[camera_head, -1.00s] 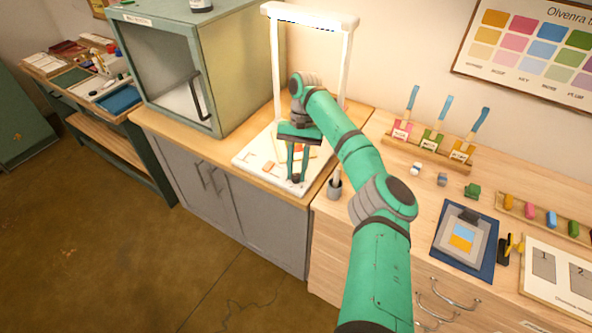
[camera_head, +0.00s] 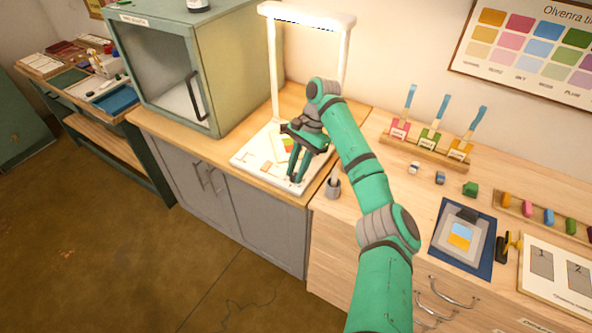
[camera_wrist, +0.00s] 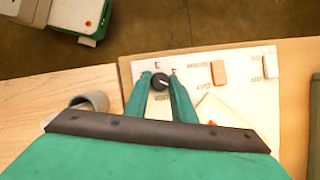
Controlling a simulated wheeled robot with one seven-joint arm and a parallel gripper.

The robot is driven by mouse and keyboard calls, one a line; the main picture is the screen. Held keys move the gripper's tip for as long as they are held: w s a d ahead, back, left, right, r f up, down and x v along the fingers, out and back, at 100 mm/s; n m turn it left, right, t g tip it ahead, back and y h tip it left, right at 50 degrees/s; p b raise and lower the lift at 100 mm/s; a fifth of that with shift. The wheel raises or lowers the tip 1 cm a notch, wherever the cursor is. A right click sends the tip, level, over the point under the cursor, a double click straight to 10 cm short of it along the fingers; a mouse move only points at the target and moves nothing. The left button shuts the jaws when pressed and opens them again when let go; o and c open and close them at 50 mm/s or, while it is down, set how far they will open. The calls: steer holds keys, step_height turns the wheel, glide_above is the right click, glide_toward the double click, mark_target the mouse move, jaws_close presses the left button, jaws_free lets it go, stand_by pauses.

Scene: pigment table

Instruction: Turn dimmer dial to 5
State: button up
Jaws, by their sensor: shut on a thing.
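The dimmer dial is a round black knob (camera_wrist: 160,81) with a light pointer mark, at one corner of the white panel (camera_wrist: 257,107) in the wrist view. My gripper (camera_wrist: 160,80) is shut on the dial, one green finger on each side. In the head view my gripper (camera_head: 295,179) reaches down to the front right corner of the white panel, and its fingers hide the dial there. The small scale print around the dial is too blurred to read.
A light-orange rocker switch (camera_wrist: 219,72) and a white switch (camera_wrist: 270,66) sit along the panel edge. A grey cup (camera_head: 333,187) stands close to the panel's right side. A white lamp frame (camera_head: 309,15) rises behind the panel. The cabinet (camera_head: 245,70) stands to the left.

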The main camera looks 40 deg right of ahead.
stand_by(0.3)
steer(key=o, duration=1)
steer(key=v, duration=1)
steer(key=shift+r, duration=0.4)
steer(key=shift+w, duration=0.1)
